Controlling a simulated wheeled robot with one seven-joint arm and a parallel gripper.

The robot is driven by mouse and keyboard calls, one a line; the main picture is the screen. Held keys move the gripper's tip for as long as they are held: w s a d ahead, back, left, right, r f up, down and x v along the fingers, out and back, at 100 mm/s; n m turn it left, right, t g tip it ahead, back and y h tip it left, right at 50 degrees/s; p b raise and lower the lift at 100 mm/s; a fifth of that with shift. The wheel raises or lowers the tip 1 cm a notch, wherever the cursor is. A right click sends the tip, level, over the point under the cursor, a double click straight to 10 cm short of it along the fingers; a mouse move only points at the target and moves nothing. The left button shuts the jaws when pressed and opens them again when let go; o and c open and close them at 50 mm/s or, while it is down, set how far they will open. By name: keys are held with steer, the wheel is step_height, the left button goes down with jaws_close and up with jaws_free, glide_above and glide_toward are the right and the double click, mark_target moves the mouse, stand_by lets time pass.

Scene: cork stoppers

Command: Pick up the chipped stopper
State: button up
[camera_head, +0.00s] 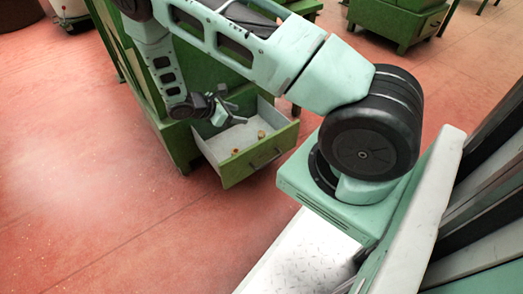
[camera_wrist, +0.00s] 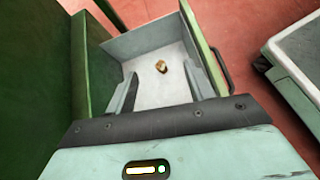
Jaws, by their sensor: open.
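Two small brown cork stoppers lie in the open drawer in the head view: one stopper (camera_head: 235,151) towards the left end and another stopper (camera_head: 261,134) towards the right. The wrist view shows one stopper (camera_wrist: 161,66), brown with a pale patch, on the drawer floor beyond the fingertips. I cannot tell which of the two it is, nor make out a chip clearly. My gripper (camera_head: 228,110) is above the drawer, apart from the stoppers. In the wrist view my gripper (camera_wrist: 160,84) is open, with nothing between its fingers.
The drawer (camera_wrist: 120,47) has pale inner walls and a green front with a dark handle (camera_wrist: 219,69). It is pulled out of a green cabinet (camera_head: 178,140). More green furniture (camera_head: 395,22) stands at the back. The reddish floor (camera_head: 90,180) is clear at left.

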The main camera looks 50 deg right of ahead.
steer(key=d+f+n+h+b, duration=0.2)
steer(key=d+f+b, duration=0.1)
steer(key=d+f, duration=0.4)
steer(key=b, duration=0.4)
glide_toward(260, 135)
steer(key=x, duration=0.4)
steer(key=shift+w, duration=0.2)
steer(key=shift+s+d+f, duration=0.1)
steer(key=shift+d, duration=0.3)
steer(key=b+x, duration=0.3)
steer(key=x, duration=0.2)
steer(key=shift+d+f, duration=0.2)
steer(key=shift+f, duration=0.1)
steer(key=shift+s+d+f, duration=0.1)
steer(key=shift+d, duration=0.35)
steer(key=c, duration=1)
